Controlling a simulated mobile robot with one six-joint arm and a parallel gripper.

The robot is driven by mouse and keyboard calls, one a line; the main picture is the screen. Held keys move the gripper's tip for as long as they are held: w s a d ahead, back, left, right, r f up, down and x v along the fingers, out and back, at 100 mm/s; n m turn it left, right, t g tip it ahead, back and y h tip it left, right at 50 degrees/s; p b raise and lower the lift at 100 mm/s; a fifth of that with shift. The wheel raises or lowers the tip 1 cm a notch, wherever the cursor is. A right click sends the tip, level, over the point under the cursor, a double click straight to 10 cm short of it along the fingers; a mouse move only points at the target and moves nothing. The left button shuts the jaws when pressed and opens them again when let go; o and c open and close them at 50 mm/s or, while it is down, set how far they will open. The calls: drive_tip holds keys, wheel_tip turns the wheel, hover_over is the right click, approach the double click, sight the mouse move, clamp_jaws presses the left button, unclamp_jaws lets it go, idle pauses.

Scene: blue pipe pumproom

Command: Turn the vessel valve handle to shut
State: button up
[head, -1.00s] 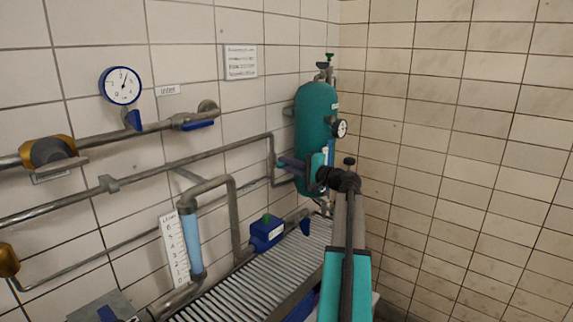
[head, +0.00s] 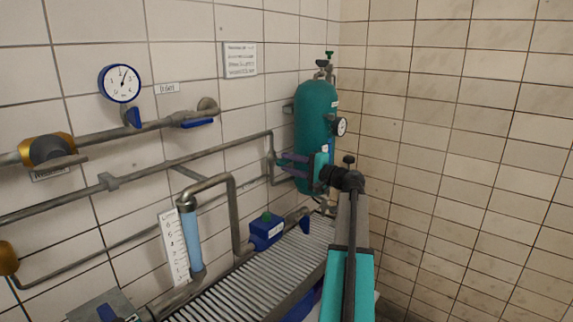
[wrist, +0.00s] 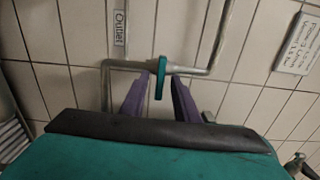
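The teal vessel (head: 316,112) stands upright in the far corner. In the wrist view, a teal valve handle (wrist: 160,68) sits on a grey pipe (wrist: 125,65) and points across that pipe's run. My gripper (wrist: 161,78) has two purple fingers, one on each side of the handle, with the handle's lower end between the tips. The fingers are apart, and a gap shows beside the handle. In the head view my gripper (head: 283,162) reaches left past the vessel's lower part toward the pipes. I cannot make out the handle there.
Wall pipes with blue-handled valves (head: 197,123) run along the left wall. A round gauge (head: 341,127) sits on the vessel. A blue box (head: 267,232) and a ribbed grey surface (head: 250,283) lie below. An "Outlet" label (wrist: 120,28) is beside the pipe.

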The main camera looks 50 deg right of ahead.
drive_tip(key=s+d+b, duration=0.1)
drive_tip(key=s, duration=1.1)
drive_tip(key=shift+s, duration=0.2)
